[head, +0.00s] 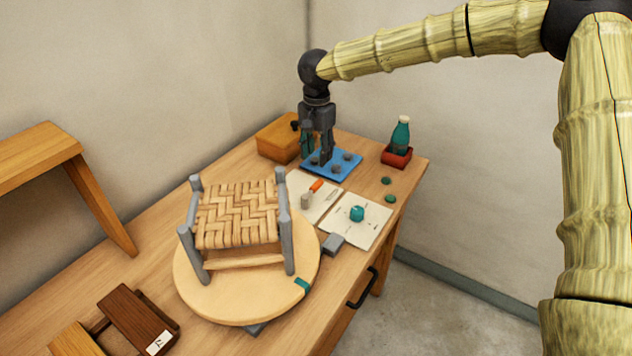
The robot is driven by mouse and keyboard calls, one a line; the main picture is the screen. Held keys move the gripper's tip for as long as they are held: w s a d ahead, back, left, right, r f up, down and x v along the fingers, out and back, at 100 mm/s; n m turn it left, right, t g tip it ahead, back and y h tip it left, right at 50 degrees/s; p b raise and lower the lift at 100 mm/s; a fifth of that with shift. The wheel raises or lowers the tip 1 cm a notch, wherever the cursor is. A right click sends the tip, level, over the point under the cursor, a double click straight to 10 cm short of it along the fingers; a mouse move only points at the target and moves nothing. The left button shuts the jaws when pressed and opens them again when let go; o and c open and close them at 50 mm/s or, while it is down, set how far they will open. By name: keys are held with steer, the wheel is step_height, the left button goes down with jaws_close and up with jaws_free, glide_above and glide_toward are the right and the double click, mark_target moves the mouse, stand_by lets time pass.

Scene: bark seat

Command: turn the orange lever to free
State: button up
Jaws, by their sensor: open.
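The orange lever (316,186) sits on a pale plate (326,208) on the table, right of the woven stool. A small grey-brown block (306,201) is at its lower left end. Marks on the plate are too small to read. My gripper (316,160) points down above the blue board (331,164), behind the lever in the picture and apart from it. Its fingers are open, and I see nothing held between them.
A woven stool (238,214) stands on a round wooden turntable (205,303). A teal knob (357,213) sits on a second plate. A yellow box (277,140) and a teal bottle (400,134) in a red tray (397,160) stand behind. Teal discs (386,181) lie near the right edge.

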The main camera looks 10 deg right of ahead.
mark_target(317, 182)
step_height(317, 182, down, 10)
steer(key=shift+s+f+p, duration=0.1)
steer(key=shift+f+p, duration=0.15)
steer(key=shift+p, duration=0.85)
jaws_close()
